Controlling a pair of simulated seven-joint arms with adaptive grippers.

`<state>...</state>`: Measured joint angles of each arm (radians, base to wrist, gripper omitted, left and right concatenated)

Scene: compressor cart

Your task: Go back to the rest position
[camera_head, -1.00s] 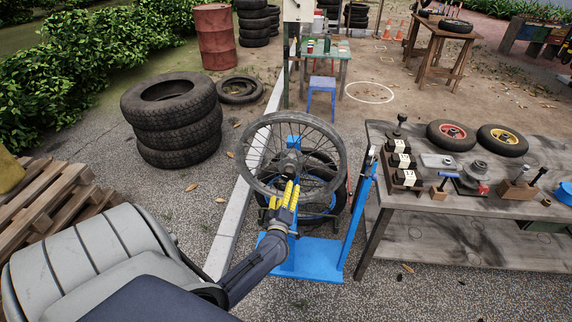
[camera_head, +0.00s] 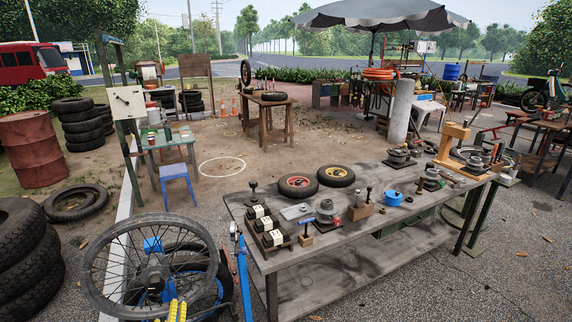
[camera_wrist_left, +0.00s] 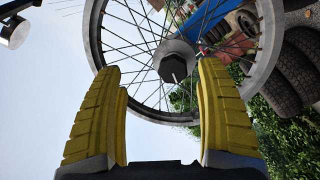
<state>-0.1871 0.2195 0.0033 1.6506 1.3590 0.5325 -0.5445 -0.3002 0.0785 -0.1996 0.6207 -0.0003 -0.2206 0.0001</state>
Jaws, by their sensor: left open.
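My left gripper (camera_head: 177,311) shows only its yellow fingertips at the bottom edge of the head view, in front of the spoked wheel (camera_head: 98,285). In the left wrist view the two yellow fingers (camera_wrist_left: 160,105) are spread apart with nothing between them. Beyond them the wheel (camera_wrist_left: 96,30) and its dark hub nut (camera_wrist_left: 172,68) are seen, apart from the fingers. The wheel is upright on a blue stand (camera_head: 243,275). My right gripper is in neither view.
A wooden workbench (camera_head: 330,265) right of the wheel holds two small wheels (camera_head: 298,186), black blocks with white labels (camera_head: 268,224) and tools. Stacked tires (camera_head: 28,265) stand at left. A blue stool (camera_head: 178,175) and green table (camera_head: 165,140) are behind.

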